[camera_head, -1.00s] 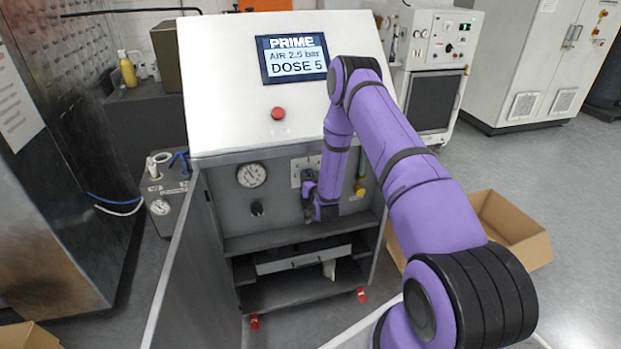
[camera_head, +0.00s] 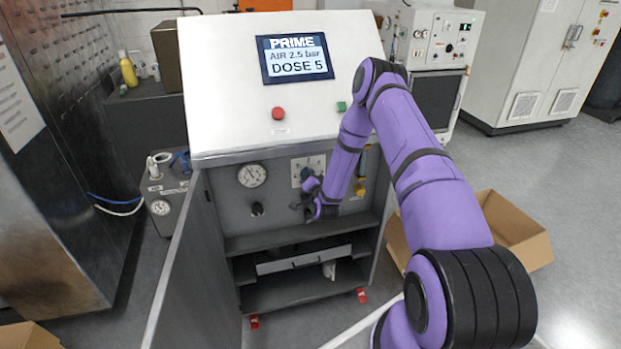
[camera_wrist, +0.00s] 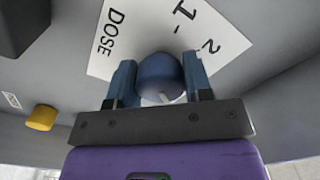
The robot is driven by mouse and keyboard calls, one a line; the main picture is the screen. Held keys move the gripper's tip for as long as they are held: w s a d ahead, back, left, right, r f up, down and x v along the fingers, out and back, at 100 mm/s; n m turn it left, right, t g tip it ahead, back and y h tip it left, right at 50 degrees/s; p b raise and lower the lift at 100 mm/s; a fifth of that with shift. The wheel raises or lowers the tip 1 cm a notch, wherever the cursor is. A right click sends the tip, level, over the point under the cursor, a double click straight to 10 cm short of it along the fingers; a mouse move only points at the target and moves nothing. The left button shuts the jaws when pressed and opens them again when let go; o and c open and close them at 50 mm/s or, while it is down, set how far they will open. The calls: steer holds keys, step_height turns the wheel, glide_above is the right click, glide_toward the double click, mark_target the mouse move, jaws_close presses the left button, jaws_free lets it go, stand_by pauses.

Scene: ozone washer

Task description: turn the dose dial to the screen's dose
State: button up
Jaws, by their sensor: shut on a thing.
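The screen (camera_head: 295,58) on the machine's sloped white top reads "PRIME", "AIR 2.5 bar" and "DOSE 5". The dose dial is a round blue-grey knob (camera_wrist: 160,76) in front of a white plate (camera_wrist: 108,42), with "DOSE", "1" and "2" legible in the wrist view. The other numbers are hidden or out of frame. My gripper (camera_wrist: 160,85) is shut on the knob, one blue finger on each side. A light pointer mark shows on the knob's lower part. In the head view my gripper (camera_head: 308,194) is at the plate on the grey front panel.
A round gauge (camera_head: 252,175) and a black knob (camera_head: 257,208) are left of the dial. A yellow fitting (camera_head: 360,187) is to its right. The open cabinet door (camera_head: 185,265) stands at the left. A cardboard box (camera_head: 520,232) lies at the right.

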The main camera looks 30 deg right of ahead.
steer(key=m, duration=1.2)
steer(key=shift+r, duration=0.1)
steer(key=shift+m, duration=0.3)
stand_by(0.3)
steer(key=o, duration=0.9)
steer(key=shift+o, duration=0.2)
steer(key=v, duration=1)
steer(key=shift+s, duration=0.4)
steer(key=shift+s+a, duration=0.1)
steer(key=shift+a, duration=0.05)
